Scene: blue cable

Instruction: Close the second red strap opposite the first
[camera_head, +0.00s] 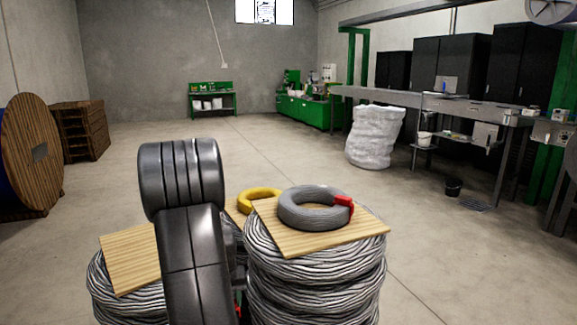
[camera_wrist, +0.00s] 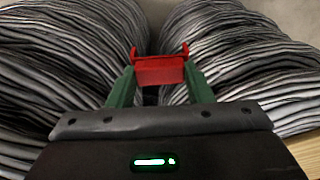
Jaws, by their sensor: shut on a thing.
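In the wrist view my gripper (camera_wrist: 160,75) is shut on a red strap (camera_wrist: 160,71), held between its green fingers. The strap is a short red piece with raised ends. Large grey cable coils fill both sides behind it. In the head view a grey cable ring (camera_head: 300,208) lies on a wooden board (camera_head: 290,242) on top of a stack of coils. One red strap (camera_head: 344,205) is around the right side of this ring. My arm covers the left foreground there, and my gripper is hidden behind it, with a small bit of red low beside the arm.
A yellow ring (camera_head: 262,196) lies behind the grey ring. Another board (camera_head: 128,262) tops a coil stack (camera_head: 112,300) at left. A white sack (camera_head: 374,137) and a bench (camera_head: 440,105) stand at right. A large wooden reel (camera_head: 30,155) stands far left. The middle floor is clear.

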